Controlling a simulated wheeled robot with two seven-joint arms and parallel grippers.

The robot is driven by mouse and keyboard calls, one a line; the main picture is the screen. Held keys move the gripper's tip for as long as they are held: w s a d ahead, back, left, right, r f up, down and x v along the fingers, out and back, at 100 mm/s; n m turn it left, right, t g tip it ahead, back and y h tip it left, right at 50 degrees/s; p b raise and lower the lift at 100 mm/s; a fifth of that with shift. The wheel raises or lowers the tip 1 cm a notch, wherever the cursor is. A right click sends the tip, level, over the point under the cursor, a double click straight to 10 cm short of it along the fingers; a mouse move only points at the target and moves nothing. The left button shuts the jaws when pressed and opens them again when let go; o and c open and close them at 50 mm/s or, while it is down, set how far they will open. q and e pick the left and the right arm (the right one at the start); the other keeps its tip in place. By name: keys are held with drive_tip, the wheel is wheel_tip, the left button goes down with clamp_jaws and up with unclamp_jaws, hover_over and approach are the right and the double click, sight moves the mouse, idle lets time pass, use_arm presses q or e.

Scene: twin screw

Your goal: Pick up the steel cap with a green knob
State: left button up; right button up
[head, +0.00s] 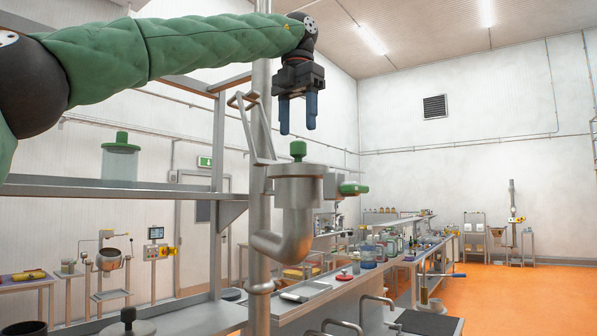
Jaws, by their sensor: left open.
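The steel cap (298,169) with its green knob (298,149) sits on top of a steel pipe fitting, with the knob pointing up. My left gripper (298,130) hangs straight down above the knob with its blue fingers apart. The fingertips look a little above the knob, and nothing shows between them. My right gripper does not show.
The fitting has a curved steel elbow (285,245) below and a green-ended side part (353,188) at right. A steel post (262,110) stands close left. A shelf (100,187) holds a green-lidded jar (120,160). A long bench (330,295) with several items runs behind.

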sight(298, 146)
use_arm(q)
drive_tip(key=shift+f, duration=0.35)
wheel_tip(298, 146, down, 3)
drive_tip(key=shift+w+d+r, duration=0.1)
drive_tip(key=shift+w, duration=0.05)
drive_tip(key=shift+s+f, duration=0.2)
drive_tip(key=shift+f, duration=0.95)
clamp_jaws()
